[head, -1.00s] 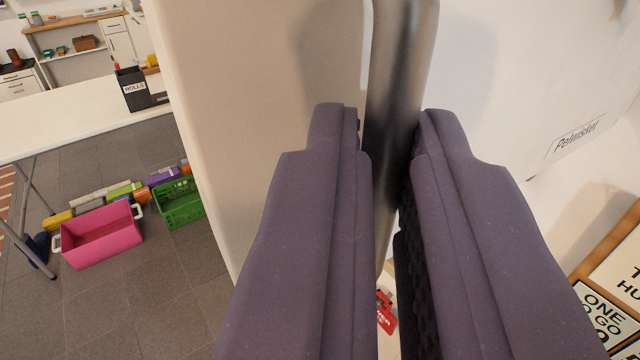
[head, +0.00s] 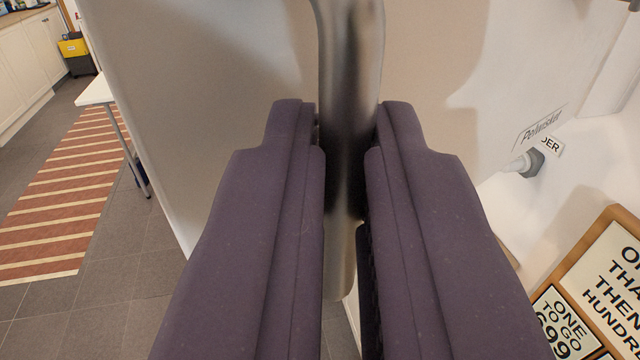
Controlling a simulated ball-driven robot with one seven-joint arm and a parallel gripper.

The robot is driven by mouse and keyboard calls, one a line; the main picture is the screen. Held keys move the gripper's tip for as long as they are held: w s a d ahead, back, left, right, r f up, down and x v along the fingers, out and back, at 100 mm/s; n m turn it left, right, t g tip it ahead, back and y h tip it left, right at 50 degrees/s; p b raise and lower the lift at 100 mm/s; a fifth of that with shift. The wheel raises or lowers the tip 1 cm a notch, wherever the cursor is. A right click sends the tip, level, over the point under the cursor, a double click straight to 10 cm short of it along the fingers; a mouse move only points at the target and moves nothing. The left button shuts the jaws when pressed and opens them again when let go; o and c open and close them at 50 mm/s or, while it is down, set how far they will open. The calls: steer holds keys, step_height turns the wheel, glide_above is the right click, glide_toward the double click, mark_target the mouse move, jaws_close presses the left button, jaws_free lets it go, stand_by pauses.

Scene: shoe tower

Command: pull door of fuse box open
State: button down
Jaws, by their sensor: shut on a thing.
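A metal bar handle (head: 350,75) stands upright on a large pale panel, the fuse box door (head: 210,90). My gripper (head: 347,135) has two purple padded fingers, one on each side of the handle, closed on its lower part. The handle's lower end is partly hidden between the fingers. The door's left edge runs down the left of the view, with the room behind it. A label (head: 541,127) with partly readable print is on the pale surface at right.
Framed signs (head: 585,290) hang at the lower right, near a grey knob-like fitting (head: 532,163). At left are a white table (head: 98,91), a striped rug (head: 65,205) and open grey floor (head: 115,290).

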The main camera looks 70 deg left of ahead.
steer(key=shift+w+a+r, duration=0.1)
steer(key=shift+w+r, duration=0.05)
steer(key=c, duration=1.3)
jaws_free()
steer(key=shift+w+a, duration=0.15)
steer(key=shift+w, duration=0.1)
steer(key=shift+o, duration=0.7)
steer(key=shift+w+a+f, duration=0.15)
steer(key=shift+w+f, duration=0.15)
steer(key=v, duration=0.8)
steer(key=shift+s+p, duration=0.25)
steer(key=shift+p, duration=0.2)
